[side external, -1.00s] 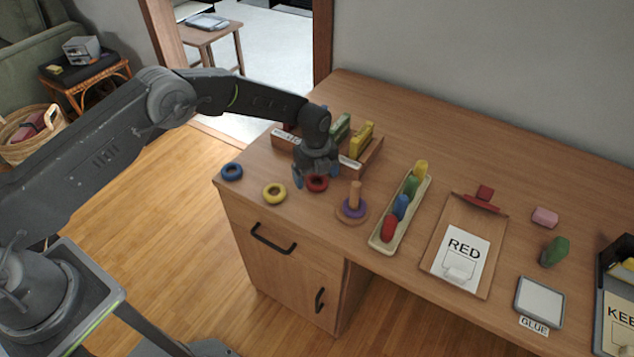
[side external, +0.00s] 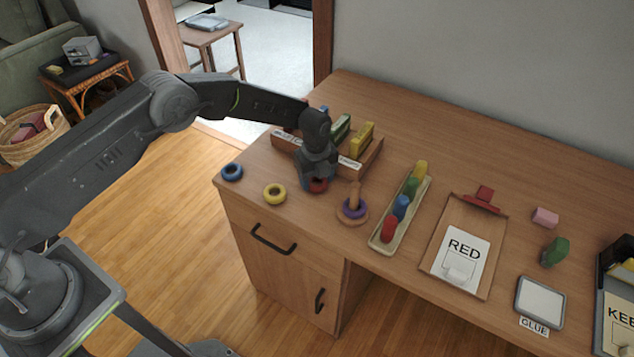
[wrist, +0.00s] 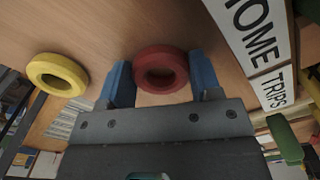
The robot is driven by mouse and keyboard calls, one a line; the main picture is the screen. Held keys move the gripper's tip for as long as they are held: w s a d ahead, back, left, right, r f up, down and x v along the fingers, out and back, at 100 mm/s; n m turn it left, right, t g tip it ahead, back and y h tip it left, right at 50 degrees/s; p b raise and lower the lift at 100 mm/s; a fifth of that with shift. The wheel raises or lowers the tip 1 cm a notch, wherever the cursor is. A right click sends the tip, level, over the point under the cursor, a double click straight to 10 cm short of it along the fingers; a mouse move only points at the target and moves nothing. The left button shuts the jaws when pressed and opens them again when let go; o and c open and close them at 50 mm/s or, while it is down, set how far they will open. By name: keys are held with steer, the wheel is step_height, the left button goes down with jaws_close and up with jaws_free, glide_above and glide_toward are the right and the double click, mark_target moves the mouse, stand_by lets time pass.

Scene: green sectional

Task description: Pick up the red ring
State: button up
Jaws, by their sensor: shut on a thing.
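The red ring (side external: 318,186) lies at desk level under my gripper (side external: 317,184), partly hidden by it in the side external view. In the wrist view the red ring (wrist: 161,69) sits between the two blue fingertips of my gripper (wrist: 162,80), which close on it from both sides. I cannot see any clear gap between the ring and the desk (side external: 400,130).
A yellow ring (side external: 274,193) and a blue ring (side external: 232,172) lie to the left near the desk edge. A peg stand (side external: 354,196) with a purple ring is close on the right. A wooden labelled rack (side external: 369,157) stands just behind the gripper. A tray (side external: 385,245) of coloured pieces lies further right.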

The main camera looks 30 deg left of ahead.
steer(key=shift+r, duration=0.65)
step_height(320, 180, up, 3)
steer(key=shift+f, duration=0.15)
steer(key=s+a+r, duration=0.3)
steer(key=a+r, duration=0.4)
steer(key=a, duration=0.3)
steer(key=m, duration=0.2)
glide_toward(354, 195)
steer(key=shift+w+a, duration=0.3)
steer(key=shift+w, duration=0.4)
steer(key=shift+f, duration=5.9)
